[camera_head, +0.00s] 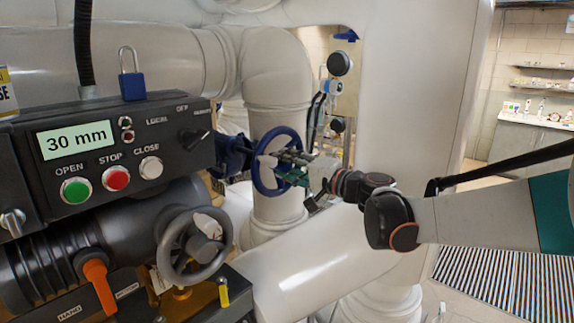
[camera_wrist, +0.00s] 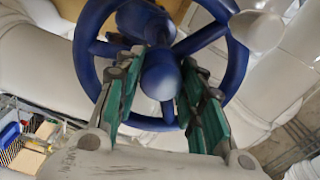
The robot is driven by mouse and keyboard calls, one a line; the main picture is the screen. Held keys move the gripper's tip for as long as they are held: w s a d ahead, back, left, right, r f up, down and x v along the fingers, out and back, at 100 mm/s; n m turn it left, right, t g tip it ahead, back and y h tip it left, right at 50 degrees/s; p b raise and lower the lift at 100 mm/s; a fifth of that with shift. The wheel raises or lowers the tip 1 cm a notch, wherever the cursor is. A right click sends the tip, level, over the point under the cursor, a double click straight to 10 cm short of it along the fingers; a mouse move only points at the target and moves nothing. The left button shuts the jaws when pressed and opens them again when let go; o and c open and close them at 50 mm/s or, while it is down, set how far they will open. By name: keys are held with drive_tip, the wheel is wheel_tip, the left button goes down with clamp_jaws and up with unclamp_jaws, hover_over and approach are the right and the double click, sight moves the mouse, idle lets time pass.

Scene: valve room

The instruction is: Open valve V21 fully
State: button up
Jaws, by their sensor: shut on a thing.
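A blue handwheel (camera_head: 265,182) on a blue valve body (camera_head: 232,152) stands by a white vertical pipe in the head view. No V21 tag can be read on it. My gripper (camera_head: 285,160) reaches it from the right. In the wrist view the handwheel (camera_wrist: 243,72) fills the upper middle, and my gripper (camera_wrist: 160,68) has its green-padded fingers on either side of the round hub (camera_wrist: 160,80), inside the rim. The fingers are shut on the handwheel at the hub. The exact contact at the fingertips is partly hidden.
A dark actuator box (camera_head: 105,150) at left shows "30 mm", with OPEN, STOP and CLOSE buttons, a blue padlock (camera_head: 132,80), a grey handwheel (camera_head: 195,247) and an orange lever (camera_head: 98,280). Large white pipes (camera_head: 315,260) lie below and behind my arm. Shelves and a counter (camera_head: 525,140) stand far right.

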drive_tip(key=shift+a+r, duration=0.25)
drive_tip(key=shift+r, duration=0.05)
drive_tip(key=shift+c, duration=0.3)
drive_tip(key=n, duration=0.3)
drive_tip(key=shift+n, duration=0.3)
drive_tip(key=shift+o, duration=0.6)
drive_tip(key=n, duration=0.3)
drive_tip(key=shift+n, duration=0.3)
drive_tip(key=o, duration=0.9)
drive_tip(key=shift+o, duration=0.9)
drive_tip(key=shift+s+a+r, duration=0.1)
drive_tip(key=shift+s+r, duration=0.05)
drive_tip(key=shift+s, duration=0.05)
drive_tip(key=shift+w, duration=0.1)
drive_tip(key=shift+d, duration=0.2)
